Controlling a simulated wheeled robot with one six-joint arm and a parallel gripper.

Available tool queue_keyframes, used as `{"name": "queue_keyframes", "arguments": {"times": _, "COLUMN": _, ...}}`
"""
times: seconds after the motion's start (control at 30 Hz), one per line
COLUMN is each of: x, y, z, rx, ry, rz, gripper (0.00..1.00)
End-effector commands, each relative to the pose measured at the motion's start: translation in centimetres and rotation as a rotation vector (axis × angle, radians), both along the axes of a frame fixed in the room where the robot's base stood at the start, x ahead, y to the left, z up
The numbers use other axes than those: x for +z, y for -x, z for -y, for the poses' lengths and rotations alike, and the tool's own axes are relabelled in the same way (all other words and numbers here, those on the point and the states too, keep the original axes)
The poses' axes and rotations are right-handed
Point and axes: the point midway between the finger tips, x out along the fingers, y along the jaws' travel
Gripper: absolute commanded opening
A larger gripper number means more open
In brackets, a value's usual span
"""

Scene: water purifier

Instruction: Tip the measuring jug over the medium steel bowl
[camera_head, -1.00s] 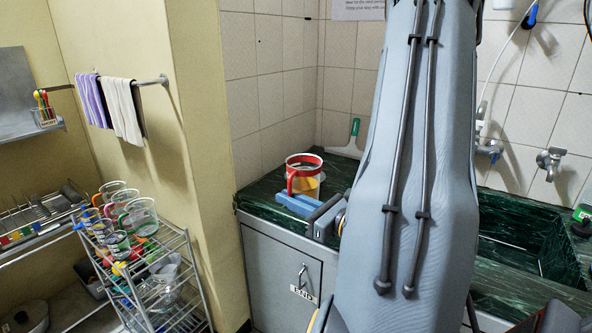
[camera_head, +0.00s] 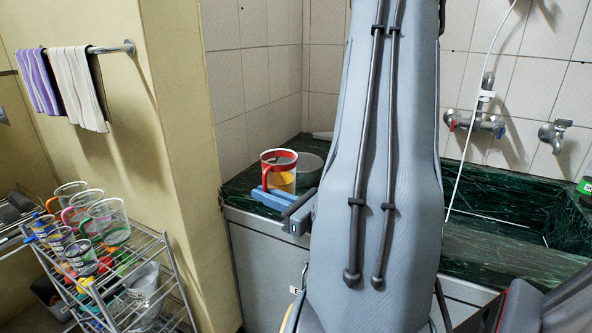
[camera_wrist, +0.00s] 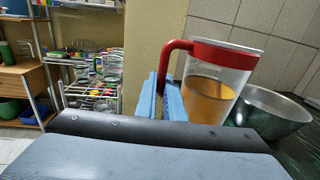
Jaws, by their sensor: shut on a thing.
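The measuring jug (camera_head: 280,178) is clear with a red rim and red handle, and holds an orange-yellow liquid. It also shows in the wrist view (camera_wrist: 215,85), where it looks upright or nearly so. My gripper (camera_head: 268,196) is at the jug's handle side, and its blue fingers (camera_wrist: 170,98) are shut on the handle. A steel bowl (camera_wrist: 270,112) stands just right of and behind the jug in the wrist view, and partly shows in the head view (camera_head: 309,167). Whether the jug touches the bowl or the counter is unclear.
The dark green counter (camera_head: 237,187) runs along the tiled wall to a sink (camera_head: 500,205). A wall corner stands left of it, with towels (camera_head: 75,88) on a rail. A wire rack (camera_head: 140,265) with several jugs and cups is at the left. My arm hides the counter's middle.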

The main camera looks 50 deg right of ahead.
Motion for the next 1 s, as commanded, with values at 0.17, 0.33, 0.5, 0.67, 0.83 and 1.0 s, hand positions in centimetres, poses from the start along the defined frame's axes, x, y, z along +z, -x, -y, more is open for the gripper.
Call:
{"name": "queue_keyframes", "arguments": {"times": 0.17, "x": -1.0, "y": -0.4, "z": -0.1, "rx": 0.002, "ry": 0.001, "rz": 0.002, "gripper": 0.0}}
{"name": "queue_keyframes", "arguments": {"times": 0.33, "x": -1.1, "y": -0.4, "z": -0.1, "rx": 0.001, "ry": 0.001, "rz": 0.002, "gripper": 0.0}}
{"name": "queue_keyframes", "arguments": {"times": 0.5, "x": -1.0, "y": -0.3, "z": 0.0, "rx": 0.0, "ry": 0.001, "rz": 0.002, "gripper": 0.0}}
{"name": "queue_keyframes", "arguments": {"times": 0.67, "x": -0.7, "y": -0.3, "z": 0.1, "rx": -0.001, "ry": -0.018, "rz": -0.004, "gripper": 0.0}}
{"name": "queue_keyframes", "arguments": {"times": 0.83, "x": 0.0, "y": -0.4, "z": 0.4, "rx": -0.002, "ry": -0.068, "rz": -0.022, "gripper": 0.0}}
{"name": "queue_keyframes", "arguments": {"times": 1.0, "x": 0.9, "y": -0.5, "z": 0.8, "rx": -0.002, "ry": -0.146, "rz": -0.051, "gripper": 0.0}}
